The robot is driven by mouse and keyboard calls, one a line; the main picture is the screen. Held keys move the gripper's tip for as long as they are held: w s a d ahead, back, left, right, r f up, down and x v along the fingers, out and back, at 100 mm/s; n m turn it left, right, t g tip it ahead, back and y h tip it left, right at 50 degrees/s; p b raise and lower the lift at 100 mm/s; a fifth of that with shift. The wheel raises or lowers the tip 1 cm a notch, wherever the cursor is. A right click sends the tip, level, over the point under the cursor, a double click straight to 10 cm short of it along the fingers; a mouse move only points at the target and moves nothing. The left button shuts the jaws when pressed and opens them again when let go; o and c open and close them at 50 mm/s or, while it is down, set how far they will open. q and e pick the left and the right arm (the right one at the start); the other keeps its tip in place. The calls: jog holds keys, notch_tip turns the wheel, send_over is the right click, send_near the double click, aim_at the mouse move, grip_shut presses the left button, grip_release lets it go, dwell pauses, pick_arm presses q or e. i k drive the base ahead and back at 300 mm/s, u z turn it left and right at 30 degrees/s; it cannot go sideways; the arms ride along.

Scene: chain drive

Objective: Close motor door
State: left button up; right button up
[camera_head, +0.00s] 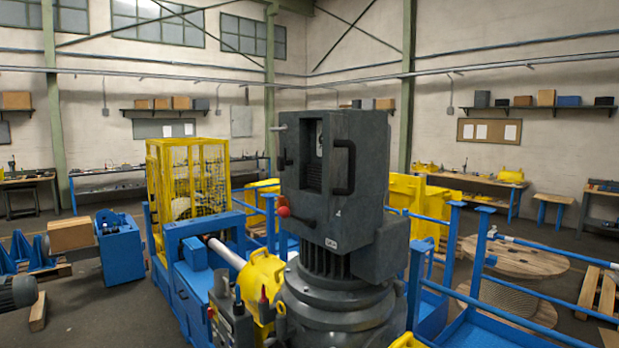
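The motor (338,290) stands upright in the middle, with a ribbed dark grey body. A tall dark grey box (362,150) sits on top of it. The box's left-hand face has a recessed dark opening (312,158) with a small light part inside. A black bar handle (344,168) is on the box near its middle edge, and a smaller handle (284,157) sticks out at the left edge. A red knob (283,211) is below. I cannot tell clearly which panel is the door or how far it stands open. Neither of my grippers is in view.
A blue machine frame (188,290) with a yellow mesh cage (190,178) stands left of the motor. Blue railings (480,255) and a wooden cable reel (515,258) are at right. A yellow housing (262,275) and control box (232,322) sit close to the motor's left.

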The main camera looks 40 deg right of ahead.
aim_at(335, 161)
jog(key=u, duration=0.25)
jog(key=k, duration=0.35)
jog(key=z, duration=1.15)
jog(key=i, duration=1)
jog(key=z, duration=0.45)
jog(key=k, duration=0.45)
jog(key=u, duration=0.9)
jog(key=i, duration=0.6)
jog(key=z, duration=0.7)
